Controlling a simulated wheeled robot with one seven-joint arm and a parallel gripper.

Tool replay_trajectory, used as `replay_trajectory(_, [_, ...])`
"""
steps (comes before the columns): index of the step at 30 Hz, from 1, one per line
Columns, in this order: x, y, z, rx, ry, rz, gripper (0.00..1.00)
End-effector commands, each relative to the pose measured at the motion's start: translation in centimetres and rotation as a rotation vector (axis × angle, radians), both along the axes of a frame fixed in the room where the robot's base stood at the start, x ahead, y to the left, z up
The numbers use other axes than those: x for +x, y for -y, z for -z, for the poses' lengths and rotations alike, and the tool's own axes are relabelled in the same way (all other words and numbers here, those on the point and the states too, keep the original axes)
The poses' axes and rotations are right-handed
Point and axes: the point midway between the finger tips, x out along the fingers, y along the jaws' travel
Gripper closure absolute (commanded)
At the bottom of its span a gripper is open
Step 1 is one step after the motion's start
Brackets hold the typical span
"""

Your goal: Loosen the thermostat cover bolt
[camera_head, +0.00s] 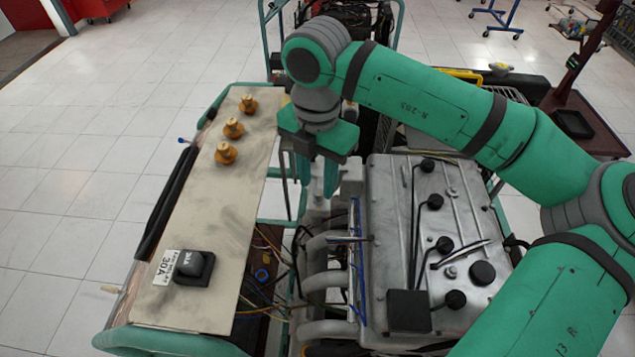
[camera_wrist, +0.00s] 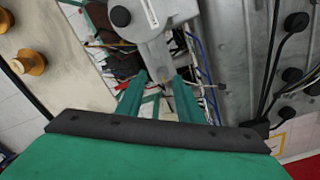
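My green gripper (camera_head: 317,185) points down over the left edge of the engine, beside the beige panel. In the wrist view my gripper (camera_wrist: 160,82) has its two fingers apart with a gap between them. A grey metal housing (camera_wrist: 155,48) lies just beyond and partly between the fingertips; it may be the thermostat cover. A dark round head (camera_wrist: 120,16) sits on its upper left part, and I cannot tell whether it is the cover bolt. In the head view my gripper hides most of this spot. Nothing is clearly held, and contact cannot be made out.
The beige panel (camera_head: 200,240) with brass fittings (camera_head: 233,128) and a black 30A switch (camera_head: 193,268) stands to the left. The grey engine cover (camera_head: 385,235) with black cables is to the right. Loose wires (camera_head: 265,285) hang between them.

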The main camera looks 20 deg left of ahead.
Motion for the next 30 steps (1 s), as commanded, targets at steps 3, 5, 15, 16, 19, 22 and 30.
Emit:
replay_trajectory(3, [0.1, 0.4, 1.2, 0.001, -0.001, 0.008, 0.66])
replay_trajectory(5, [0.2, 0.5, 1.6, 0.001, 0.000, 0.011, 0.66])
replay_trajectory(15, [0.1, 0.2, 2.0, 0.001, 0.001, 0.005, 0.66])
replay_trajectory(16, [0.1, 0.2, 2.0, 0.001, 0.001, 0.004, 0.69])
replay_trajectory(19, [0.1, 0.1, 1.9, 0.001, 0.001, 0.003, 0.93])
replay_trajectory(22, [0.1, 0.1, 1.9, 0.000, 0.000, 0.002, 1.00])
replay_trajectory(30, [0.1, 0.1, 1.9, 0.001, 0.001, -0.018, 1.00])
